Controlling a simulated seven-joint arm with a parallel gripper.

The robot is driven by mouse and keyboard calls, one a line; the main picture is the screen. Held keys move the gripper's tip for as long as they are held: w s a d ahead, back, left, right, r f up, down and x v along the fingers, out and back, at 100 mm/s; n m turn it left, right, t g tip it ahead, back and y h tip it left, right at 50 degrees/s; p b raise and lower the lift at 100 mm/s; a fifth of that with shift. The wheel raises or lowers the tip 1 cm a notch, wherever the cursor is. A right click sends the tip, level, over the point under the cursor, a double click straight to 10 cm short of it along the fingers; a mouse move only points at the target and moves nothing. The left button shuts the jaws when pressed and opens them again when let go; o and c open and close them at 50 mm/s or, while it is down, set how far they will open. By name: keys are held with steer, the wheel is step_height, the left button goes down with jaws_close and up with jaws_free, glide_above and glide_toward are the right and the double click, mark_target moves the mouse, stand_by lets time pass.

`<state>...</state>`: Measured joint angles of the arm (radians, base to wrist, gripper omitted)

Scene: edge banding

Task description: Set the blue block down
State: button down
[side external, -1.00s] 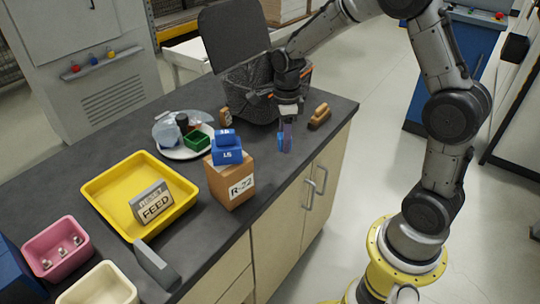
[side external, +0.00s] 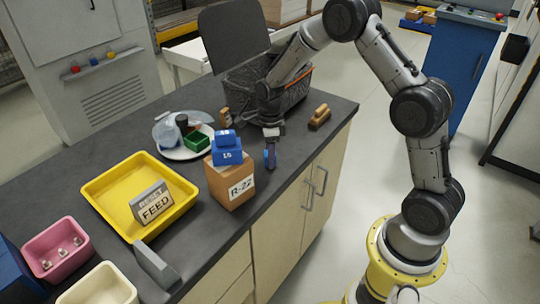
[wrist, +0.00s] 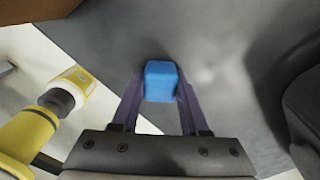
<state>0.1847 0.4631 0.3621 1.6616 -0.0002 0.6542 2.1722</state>
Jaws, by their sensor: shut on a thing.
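My gripper (side external: 270,156) is shut on a small blue block in the side view, just right of the cardboard box. The blue block (wrist: 161,80) shows clearly in the wrist view, between the tips of the two dark purple fingers. In the side view the fingers mostly cover it, and only a blue sliver shows. The fingers point down over the dark grey countertop (side external: 112,140), near its front edge. I cannot tell whether the block touches the counter.
The cardboard box (side external: 231,184) marked R-22 carries a blue labelled object (side external: 227,150). A wooden-handled brush (side external: 320,117) lies to the right. A black basket (side external: 293,98) stands behind. A plate with items (side external: 176,154) and a yellow tray (side external: 113,188) are left.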

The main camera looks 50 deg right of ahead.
steer(key=shift+f, duration=0.1)
steer(key=shift+c, duration=2.1)
jaws_free()
